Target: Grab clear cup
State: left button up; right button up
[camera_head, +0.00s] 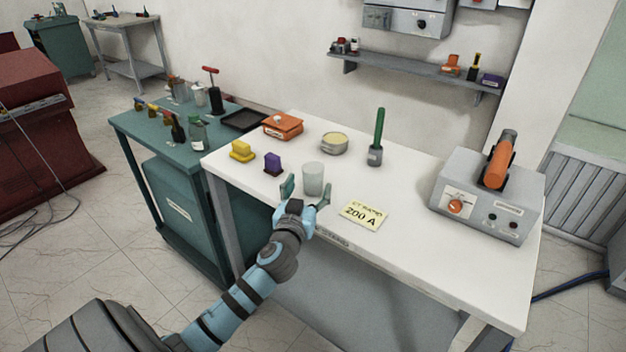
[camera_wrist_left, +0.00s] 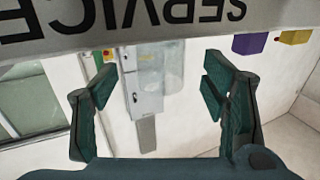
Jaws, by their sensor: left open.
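The clear cup (camera_head: 313,177) stands upright on the white table (camera_head: 400,215) near its front edge. My left gripper (camera_head: 306,194) is open at the table's front edge, just in front of the cup, with its fingers spread to either side. In the left wrist view, which is upside down, the see-through cup (camera_wrist_left: 172,68) shows between the two open fingers (camera_wrist_left: 158,88), apart from both. My right gripper is not in view.
A purple block (camera_head: 272,163) and a yellow block (camera_head: 242,151) stand left of the cup. A yellow card (camera_head: 363,213) lies to its right. Behind are an orange box (camera_head: 283,126), a round tin (camera_head: 334,143) and a green-handled tool (camera_head: 377,138). A grey device (camera_head: 487,197) stands at right.

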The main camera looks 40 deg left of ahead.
aim_at(310, 183)
pick_arm(q)
jog(key=x, duration=0.3)
jog(key=shift+w+a+f, duration=0.1)
jog(key=shift+w+a, duration=0.05)
jog(key=shift+w, duration=0.2)
jog(key=shift+s, duration=0.1)
jog(key=c, duration=1.2)
